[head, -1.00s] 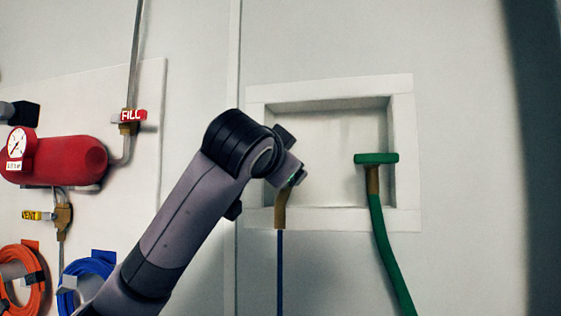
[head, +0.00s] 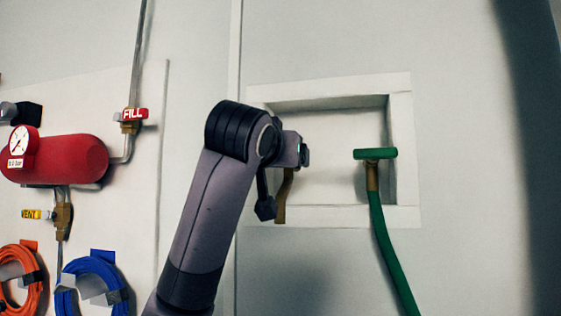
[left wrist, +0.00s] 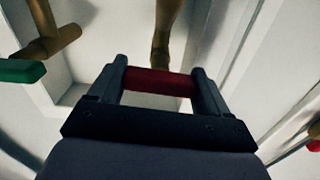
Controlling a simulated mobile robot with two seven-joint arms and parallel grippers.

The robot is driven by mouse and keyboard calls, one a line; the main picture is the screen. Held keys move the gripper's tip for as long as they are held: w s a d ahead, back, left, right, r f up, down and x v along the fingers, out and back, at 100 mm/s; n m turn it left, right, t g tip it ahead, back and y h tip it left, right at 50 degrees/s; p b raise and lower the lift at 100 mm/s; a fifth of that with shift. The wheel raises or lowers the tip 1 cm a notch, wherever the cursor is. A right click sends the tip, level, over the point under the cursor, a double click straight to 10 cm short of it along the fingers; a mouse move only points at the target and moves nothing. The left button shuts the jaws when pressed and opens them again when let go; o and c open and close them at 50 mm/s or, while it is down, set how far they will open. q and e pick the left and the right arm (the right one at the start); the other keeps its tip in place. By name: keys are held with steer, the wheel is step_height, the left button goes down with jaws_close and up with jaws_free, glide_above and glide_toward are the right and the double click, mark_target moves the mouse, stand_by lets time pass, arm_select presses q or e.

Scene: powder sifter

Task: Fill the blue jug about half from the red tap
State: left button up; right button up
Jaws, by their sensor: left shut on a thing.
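My left gripper (left wrist: 160,74) is shut on the red tap handle (left wrist: 158,83) in the left wrist view, one finger at each end of the bar. The tap's brass spout (head: 283,200) hangs at the lower left of the wall recess in the head view, and brass (left wrist: 164,42) also shows just beyond the handle in the left wrist view. My left wrist hides the red handle in the head view. No stream shows below the spout. The blue jug is not in view. My right gripper is not in view.
A green-handled tap (head: 375,154) with a green hose (head: 390,255) stands at the right of the recess (head: 400,140). At left are a red tank (head: 70,158), a FILL valve (head: 133,114), a VENT valve (head: 33,214) and coiled orange (head: 35,290) and blue (head: 92,265) hoses.

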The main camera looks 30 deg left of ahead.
arm_select(q)
steer(key=shift+n, duration=0.5)
steer(key=o, duration=1)
steer(key=shift+s+d+f+b, duration=0.1)
steer(key=shift+s+d+b, duration=0.05)
steer(key=shift+s+b, duration=0.35)
steer(key=b+v, duration=0.1)
steer(key=v, duration=0.5)
steer(key=shift+b, duration=0.3)
steer(key=shift+s, duration=0.1)
